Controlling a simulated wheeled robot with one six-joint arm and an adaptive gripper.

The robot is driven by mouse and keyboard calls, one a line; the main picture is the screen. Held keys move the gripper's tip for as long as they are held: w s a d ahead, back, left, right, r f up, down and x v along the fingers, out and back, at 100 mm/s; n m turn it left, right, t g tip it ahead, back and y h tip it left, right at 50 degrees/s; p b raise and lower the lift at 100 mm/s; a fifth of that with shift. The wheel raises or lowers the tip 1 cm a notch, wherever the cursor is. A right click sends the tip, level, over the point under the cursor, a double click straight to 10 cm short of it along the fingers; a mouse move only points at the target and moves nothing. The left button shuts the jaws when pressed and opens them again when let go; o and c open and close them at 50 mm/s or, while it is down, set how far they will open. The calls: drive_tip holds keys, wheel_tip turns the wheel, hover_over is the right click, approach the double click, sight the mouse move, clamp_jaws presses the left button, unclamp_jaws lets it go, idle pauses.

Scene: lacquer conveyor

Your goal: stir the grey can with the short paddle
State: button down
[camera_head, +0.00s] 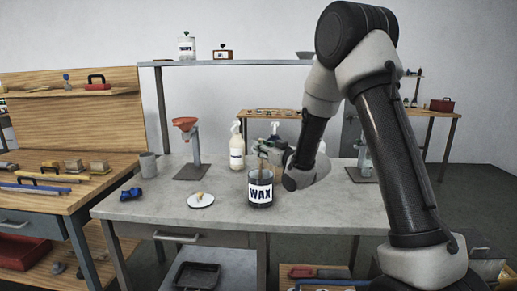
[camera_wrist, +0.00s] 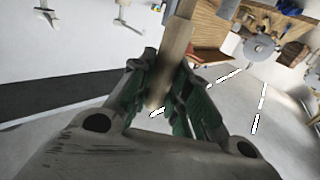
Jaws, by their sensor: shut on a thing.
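A plain grey can (camera_head: 148,166) stands upright at the table's back left, apart from my gripper.
A white spray bottle (camera_head: 237,152) stands behind the jar. A funnel stand (camera_head: 194,150), a small white dish (camera_head: 201,201) and a blue object (camera_head: 131,194) are to the left. The front of the table (camera_head: 165,212) is mostly clear.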

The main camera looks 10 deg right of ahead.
drive_tip(key=shift+r, duration=6)
drive_tip(key=shift+r, duration=2.4)
